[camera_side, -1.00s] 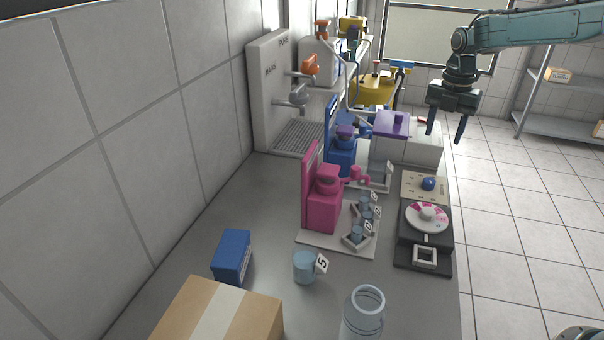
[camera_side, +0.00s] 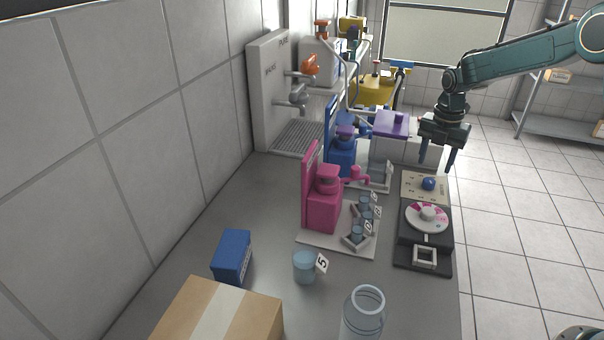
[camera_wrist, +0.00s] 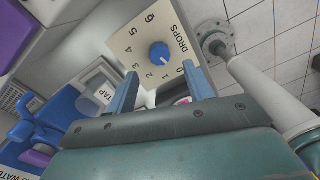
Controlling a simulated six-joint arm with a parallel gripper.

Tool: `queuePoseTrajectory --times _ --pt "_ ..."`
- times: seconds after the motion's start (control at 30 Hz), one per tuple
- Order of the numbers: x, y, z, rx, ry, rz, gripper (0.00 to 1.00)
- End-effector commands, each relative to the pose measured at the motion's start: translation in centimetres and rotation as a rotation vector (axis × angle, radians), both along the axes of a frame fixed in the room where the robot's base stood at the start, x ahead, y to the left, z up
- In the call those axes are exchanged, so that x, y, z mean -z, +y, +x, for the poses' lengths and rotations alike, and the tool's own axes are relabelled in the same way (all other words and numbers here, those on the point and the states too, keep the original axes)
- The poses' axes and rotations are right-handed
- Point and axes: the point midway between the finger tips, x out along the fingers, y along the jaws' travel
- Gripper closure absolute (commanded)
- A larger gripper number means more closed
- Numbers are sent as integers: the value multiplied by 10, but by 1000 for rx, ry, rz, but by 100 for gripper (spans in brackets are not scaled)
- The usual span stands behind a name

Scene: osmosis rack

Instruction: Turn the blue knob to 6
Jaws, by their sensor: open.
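The blue knob (camera_side: 429,183) sits on a beige plate (camera_side: 411,191) on the right side of the bench. In the wrist view the knob (camera_wrist: 159,51) is at the middle of the plate (camera_wrist: 130,42), which has the word DROPS and numbers from 0 to 6 around the knob. The knob's setting is too small to read surely. My gripper (camera_side: 436,167) is open and empty, pointing down just above and behind the knob in the side view. In the wrist view my gripper's (camera_wrist: 160,70) fingers lie either side of the knob's line, apart from it.
A black device with a pink-and-white dial (camera_side: 427,216) stands in front of the plate. A purple-lidded box (camera_side: 391,124) and a blue dispenser (camera_side: 342,155) stand to the left. A pink dispenser (camera_side: 324,205) is nearer. Open floor lies right of the bench.

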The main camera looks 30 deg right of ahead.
Motion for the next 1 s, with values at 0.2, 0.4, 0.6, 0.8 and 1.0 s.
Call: queuePoseTrajectory --times 0.2,0.4,0.6,0.8,1.0 --pt "32 0 0 0 1 0 48" --pt "49 0 0 0 0 0 48" --pt "55 0 0 0 -1 0 48" --pt "55 0 0 0 -1 0 48" --pt "55 0 0 0 -1 0 83"
